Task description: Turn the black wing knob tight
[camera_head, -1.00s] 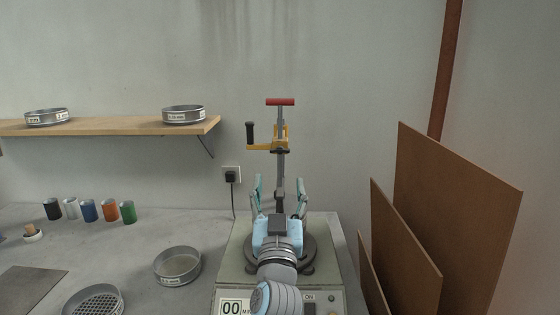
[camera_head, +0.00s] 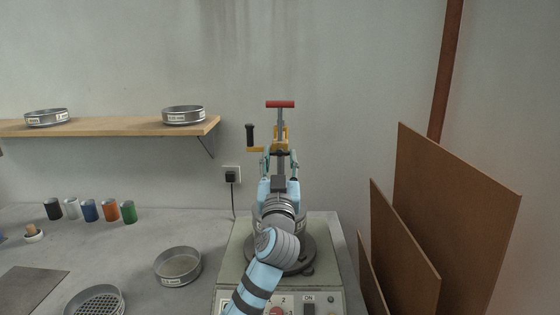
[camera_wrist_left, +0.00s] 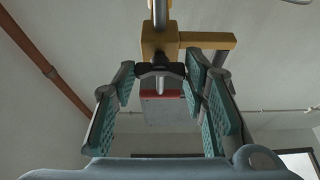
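The black wing knob (camera_head: 279,153) sits on the front of a yellow clamp (camera_head: 281,141) around an upright grey post. In the left wrist view, the knob (camera_wrist_left: 160,68) shows dark wings to either side of a grey middle, below the yellow clamp in that picture. My left gripper (camera_head: 279,164) is just in front of and a little below the knob in the head view. Its teal-padded fingers are apart, one on each side of the knob in the left wrist view (camera_wrist_left: 161,82). I see no clear contact with the wings. My right gripper is in neither view.
A black crank handle (camera_head: 250,135) sticks out left of the clamp, and a red T-handle (camera_head: 280,104) tops the post. The sieve shaker base (camera_head: 235,258) stands below. Brown boards (camera_head: 455,220) lean at the right. A shelf (camera_head: 120,128) is at the left.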

